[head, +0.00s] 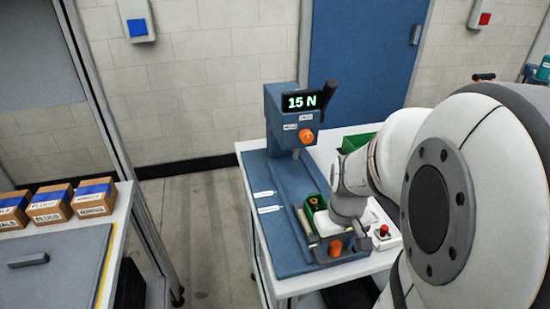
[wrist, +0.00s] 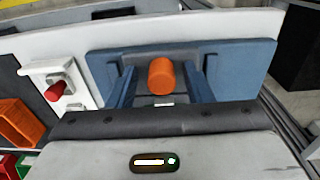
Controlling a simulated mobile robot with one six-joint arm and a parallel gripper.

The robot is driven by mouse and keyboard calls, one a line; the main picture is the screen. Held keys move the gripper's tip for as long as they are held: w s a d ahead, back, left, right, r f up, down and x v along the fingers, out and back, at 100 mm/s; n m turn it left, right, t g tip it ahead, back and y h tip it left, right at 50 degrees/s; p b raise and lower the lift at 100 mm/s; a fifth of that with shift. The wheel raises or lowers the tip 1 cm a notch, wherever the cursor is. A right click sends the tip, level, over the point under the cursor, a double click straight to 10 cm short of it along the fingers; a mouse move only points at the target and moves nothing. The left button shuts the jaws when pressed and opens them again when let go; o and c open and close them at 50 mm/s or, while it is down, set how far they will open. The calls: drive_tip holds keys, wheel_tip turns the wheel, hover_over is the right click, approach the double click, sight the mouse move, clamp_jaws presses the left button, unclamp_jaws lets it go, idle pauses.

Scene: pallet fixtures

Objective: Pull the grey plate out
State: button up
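My gripper points down over the front of the fixture, behind an orange knob (head: 335,248). In the wrist view the orange knob (wrist: 161,76) sits between two blue walls, beyond my gripper's dark front edge. Its fingertips are hidden, and so is anything between them.
A blue press with a "15 N" display (head: 301,101) stands at the fixture's back. A green bin (head: 358,142) is behind my arm. A red button (head: 384,230) on a white box is right of the fixture. Several labelled boxes (head: 50,203) stand on the left table.

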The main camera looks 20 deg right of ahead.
drive_tip(key=shift+s+r+g+p, duration=0.2)
drive_tip(key=shift+r+g+p, duration=0.15)
drive_tip(key=shift+p, duration=0.75)
wheel_tip(320, 180, up, 6)
drive_tip(key=p, duration=0.5)
drive_tip(key=shift+r, duration=0.15)
drive_tip(key=shift+a, duration=0.1)
drive_tip(key=s+a+r+t, duration=0.1)
drive_tip(key=a+r+t, duration=0.2)
drive_tip(key=a+r, duration=0.5)
drive_tip(key=shift+a+r, duration=0.2)
drive_tip(key=shift+a, duration=0.55)
drive_tip(key=shift+s+t, duration=0.15)
drive_tip(key=shift+t, duration=0.1)
